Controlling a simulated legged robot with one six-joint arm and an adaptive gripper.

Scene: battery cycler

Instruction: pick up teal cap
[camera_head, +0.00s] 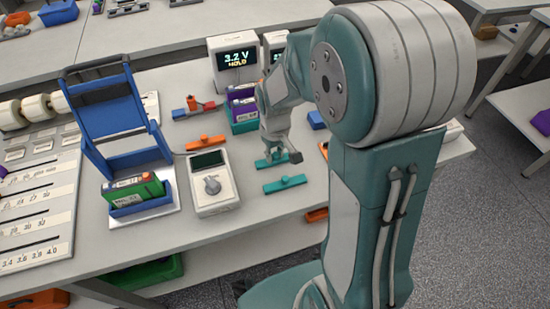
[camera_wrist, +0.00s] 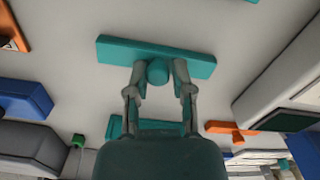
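Two teal caps, flat bars with a raised knob, lie on the table. The nearer one (camera_head: 285,185) is fully in view in the head view. The farther one (camera_head: 264,163) is partly covered by my gripper (camera_head: 279,156). In the wrist view, a large teal cap (camera_wrist: 115,50) lies ahead of my gripper (camera_wrist: 158,66), its round knob appearing between the two spread fingers. Small gaps show on both sides of the knob. Another teal bar (camera_wrist: 115,125) is partly hidden behind the gripper body. My gripper is open and empty; its exact height is unclear.
A blue block (camera_head: 316,120) lies to the right. The voltage display (camera_head: 236,60) stands behind.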

